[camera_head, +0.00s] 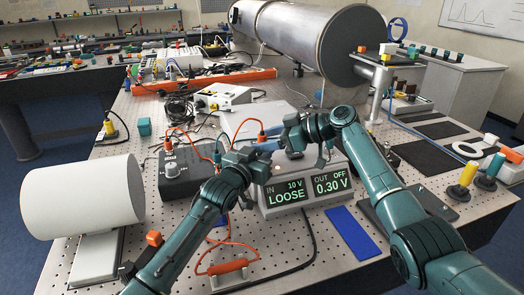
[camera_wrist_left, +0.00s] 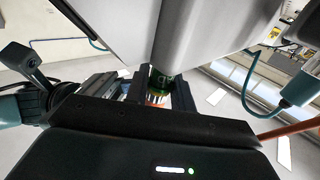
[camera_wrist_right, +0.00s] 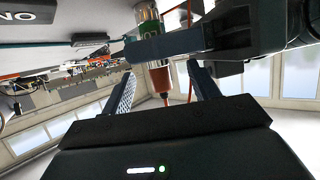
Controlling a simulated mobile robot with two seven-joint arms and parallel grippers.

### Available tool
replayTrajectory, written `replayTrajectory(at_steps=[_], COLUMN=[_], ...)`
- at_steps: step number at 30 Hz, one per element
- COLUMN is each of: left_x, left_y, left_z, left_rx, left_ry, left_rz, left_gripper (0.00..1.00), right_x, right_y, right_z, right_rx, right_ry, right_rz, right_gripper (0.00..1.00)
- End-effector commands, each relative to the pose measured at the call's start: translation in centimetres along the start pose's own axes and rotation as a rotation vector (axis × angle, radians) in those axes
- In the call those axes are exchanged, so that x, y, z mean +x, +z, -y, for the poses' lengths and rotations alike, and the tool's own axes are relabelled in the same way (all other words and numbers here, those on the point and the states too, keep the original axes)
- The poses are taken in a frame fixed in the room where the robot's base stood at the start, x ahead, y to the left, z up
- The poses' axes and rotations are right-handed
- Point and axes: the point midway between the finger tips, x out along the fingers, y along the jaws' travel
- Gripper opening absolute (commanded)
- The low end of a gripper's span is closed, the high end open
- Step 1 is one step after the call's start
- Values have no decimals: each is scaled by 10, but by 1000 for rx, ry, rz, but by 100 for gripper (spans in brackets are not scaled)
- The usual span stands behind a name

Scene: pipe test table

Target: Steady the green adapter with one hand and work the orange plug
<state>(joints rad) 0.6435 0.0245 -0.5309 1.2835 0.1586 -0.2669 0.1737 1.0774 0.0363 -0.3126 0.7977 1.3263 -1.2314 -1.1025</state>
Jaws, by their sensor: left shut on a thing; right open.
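The green adapter shows in the left wrist view (camera_wrist_left: 163,78) between my left fingers, and in the right wrist view (camera_wrist_right: 149,28). My left gripper (camera_head: 268,147) is shut on it, above the back of the display box. The orange plug (camera_wrist_right: 160,78) is in line with the adapter, with an orange lead running off it. It also shows in the head view (camera_head: 262,137). My right gripper (camera_wrist_right: 164,82) is open, with one finger on each side of the plug and gaps visible. The arms hide the adapter in the head view.
The display box (camera_head: 283,206) reads IN 10 V LOOSE and OUT OFF 0.30 V. A black knob box (camera_head: 186,178) stands to its left. A white cylinder (camera_head: 88,196) lies front left.

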Motion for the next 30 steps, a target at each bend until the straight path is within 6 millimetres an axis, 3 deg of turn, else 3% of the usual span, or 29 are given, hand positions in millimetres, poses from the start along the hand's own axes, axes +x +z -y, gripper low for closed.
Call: replayTrajectory(at_steps=[15, 30], left_x=[0, 0], left_y=[1, 1], left_z=[0, 0], left_rx=[0, 0], left_ry=[-1, -1], left_rz=[3, 2], left_gripper=[2, 2], right_x=[2, 3], right_y=[-1, -1], right_z=[7, 9], right_rx=[162, 203], right_ry=[400, 490], right_rz=[-1, 0], right_gripper=[60, 60])
